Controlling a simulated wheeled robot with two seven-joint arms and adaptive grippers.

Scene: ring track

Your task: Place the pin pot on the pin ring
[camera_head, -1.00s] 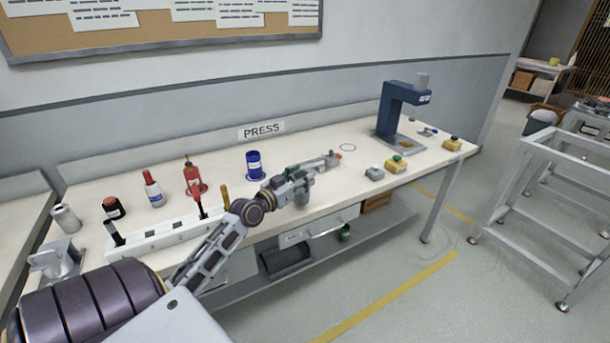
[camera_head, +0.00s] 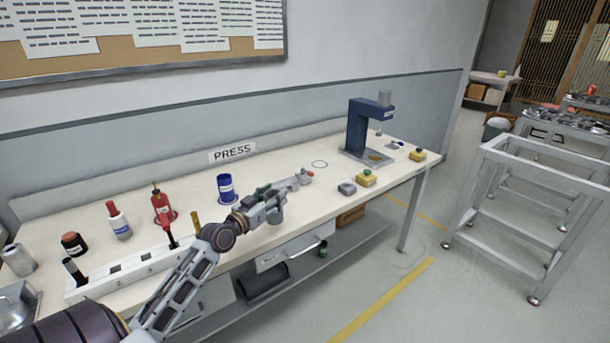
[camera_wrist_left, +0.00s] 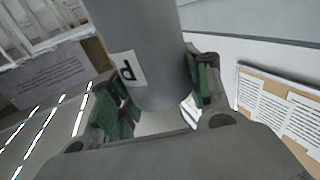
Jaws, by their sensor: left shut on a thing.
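In the left wrist view the pot (camera_wrist_left: 150,50) stands between the green finger pads of the gripper (camera_wrist_left: 160,98), with a white label partly visible. A thin dark ring outline, which looks like the pin ring (camera_head: 320,164), lies bare on the bench top, beyond and right of the gripper. The pot is apart from it. My right gripper is not in view.
A blue press (camera_head: 358,130) stands right of the ring. A grey block (camera_head: 347,188) and a yellow box (camera_head: 366,178) lie in front. A blue pot (camera_head: 225,187) and red bottle (camera_head: 162,205) stand left.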

